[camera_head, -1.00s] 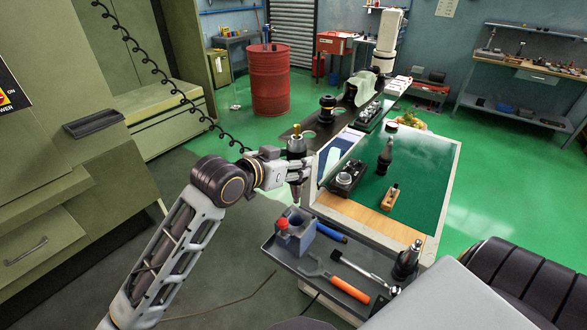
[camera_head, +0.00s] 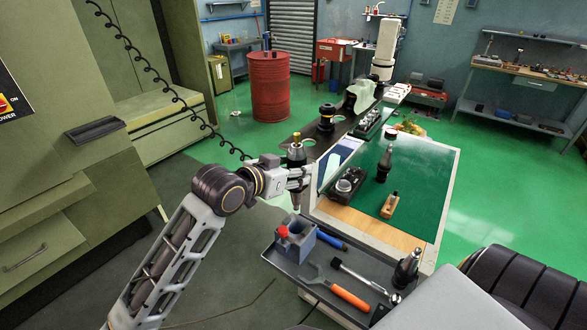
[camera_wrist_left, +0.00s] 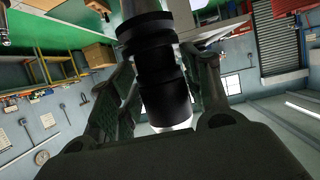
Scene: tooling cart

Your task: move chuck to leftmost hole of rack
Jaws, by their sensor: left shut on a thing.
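My left gripper (camera_head: 298,178) is shut on a chuck (camera_head: 296,152), a dark tapered tool holder with a brass-coloured tip, held upright. In the left wrist view the chuck (camera_wrist_left: 160,75) is a black ribbed cylinder between the fingers (camera_wrist_left: 110,100). The rack (camera_head: 342,128) is a dark strip along the far left side of the cart. An empty round hole (camera_head: 309,142) shows just right of the chuck's top, and a black holder (camera_head: 326,115) stands farther along. The held chuck hides part of the rack's near end. My right gripper is not in view.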

